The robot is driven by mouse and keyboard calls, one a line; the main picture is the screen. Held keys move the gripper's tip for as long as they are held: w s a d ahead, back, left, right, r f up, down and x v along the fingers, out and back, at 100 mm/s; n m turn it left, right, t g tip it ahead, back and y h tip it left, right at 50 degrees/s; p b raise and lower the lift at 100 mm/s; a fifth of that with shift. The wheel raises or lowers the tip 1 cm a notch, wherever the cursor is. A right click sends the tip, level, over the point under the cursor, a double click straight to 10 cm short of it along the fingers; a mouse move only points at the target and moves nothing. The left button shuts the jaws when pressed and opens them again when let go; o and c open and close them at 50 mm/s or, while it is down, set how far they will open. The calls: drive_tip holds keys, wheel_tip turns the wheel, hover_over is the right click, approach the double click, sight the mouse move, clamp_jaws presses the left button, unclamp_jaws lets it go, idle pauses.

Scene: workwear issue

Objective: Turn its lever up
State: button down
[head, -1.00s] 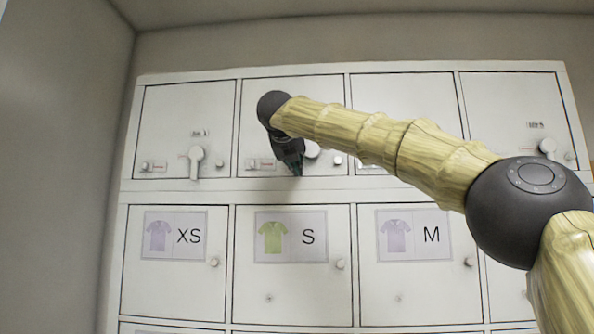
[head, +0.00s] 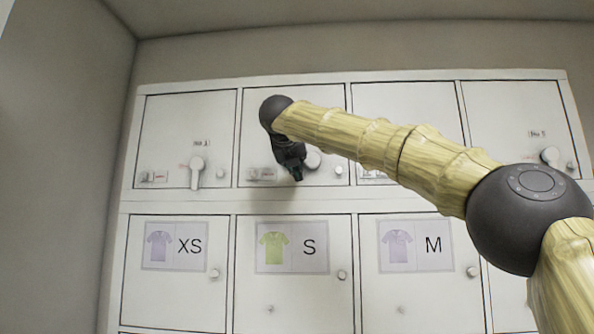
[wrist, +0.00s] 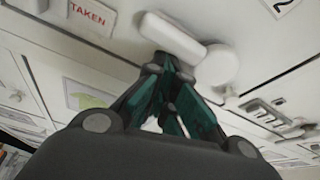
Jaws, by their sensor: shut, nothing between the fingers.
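The white lever is on the second upper locker door from the left. In the head view its round hub (head: 313,160) shows just right of my gripper (head: 296,176), which hides the rest. In the wrist view the lever's bar (wrist: 172,37) runs left from the hub (wrist: 218,66), toward the red TAKEN label (wrist: 90,14). My gripper's teal fingers (wrist: 168,75) are shut and empty. Their tips are at the underside of the bar in the picture; I cannot tell if they touch it.
The far-left upper door has a similar lever (head: 197,172) hanging down; another lever (head: 549,156) is at the far right. Small round knobs, such as one (head: 339,171) right of the hub, stick out. Lower doors carry shirt signs (head: 291,247). All doors appear shut.

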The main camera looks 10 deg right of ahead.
drive_tip(key=shift+r, duration=0.2)
wheel_tip(320, 180, down, 5)
drive_tip(key=b, duration=0.4)
drive_tip(key=b+v, duration=0.3)
drive_tip(key=v, duration=0.7)
drive_tip(key=shift+d+r, duration=0.35)
drive_tip(key=shift+r, duration=0.05)
drive_tip(key=shift+f, duration=0.1)
drive_tip(key=shift+s, duration=0.1)
